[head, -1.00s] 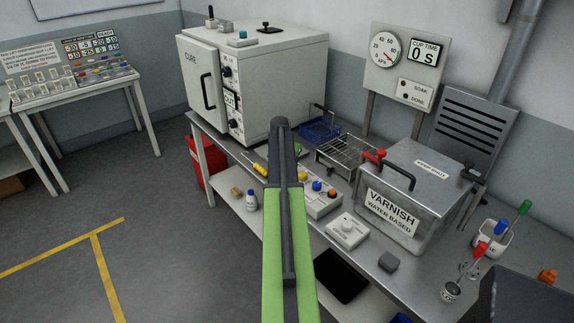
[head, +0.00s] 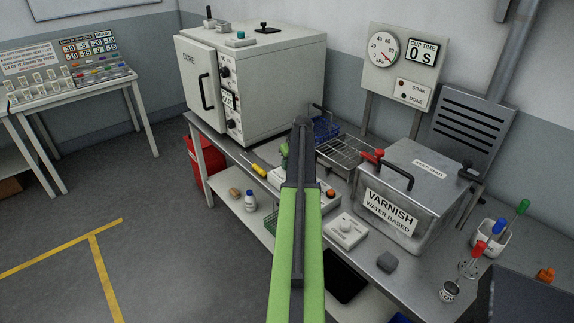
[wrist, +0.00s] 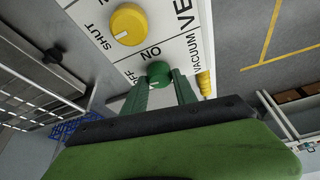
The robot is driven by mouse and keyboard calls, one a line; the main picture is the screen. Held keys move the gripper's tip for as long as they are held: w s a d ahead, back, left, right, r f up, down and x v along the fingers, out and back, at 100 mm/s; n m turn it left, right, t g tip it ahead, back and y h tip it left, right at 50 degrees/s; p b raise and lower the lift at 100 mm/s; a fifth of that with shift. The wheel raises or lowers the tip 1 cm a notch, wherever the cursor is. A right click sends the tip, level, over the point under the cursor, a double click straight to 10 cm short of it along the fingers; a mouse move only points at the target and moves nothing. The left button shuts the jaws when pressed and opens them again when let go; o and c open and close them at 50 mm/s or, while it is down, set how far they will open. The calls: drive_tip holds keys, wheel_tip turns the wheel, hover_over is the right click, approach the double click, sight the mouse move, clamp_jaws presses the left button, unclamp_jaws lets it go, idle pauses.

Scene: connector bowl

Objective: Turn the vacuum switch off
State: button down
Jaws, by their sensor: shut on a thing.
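The vacuum switch is a green round knob (wrist: 158,71) on a white panel (wrist: 178,48) in the wrist view, by the words VACUUM, ON and a partly covered OFF. My gripper (wrist: 161,88) has its two green fingers at the knob, one on each side, shut on it. I cannot clearly tell which word the knob's mark points to. A yellow knob (wrist: 128,24) sits beside it, near the word SHUT. In the head view my arm hides most of the panel; a green part (head: 284,152) shows just left of the arm.
A varnish tank (head: 400,205) and a white knob box (head: 346,230) stand right of my arm. A gauge board (head: 403,68) reads CUP TIME 0 S.

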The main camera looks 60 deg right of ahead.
drive_tip(key=shift+w+n+y, duration=0.25)
drive_tip(key=shift+n+y, duration=0.15)
drive_tip(key=shift+n, duration=0.7)
drive_tip(key=c, duration=1)
unclamp_jaws()
drive_tip(key=shift+f, duration=0.1)
drive_tip(key=shift+s, duration=0.1)
drive_tip(key=shift+r, duration=0.25)
drive_tip(key=p+v, duration=1.6)
drive_tip(key=v, duration=0.1)
drive_tip(key=shift+s, duration=0.3)
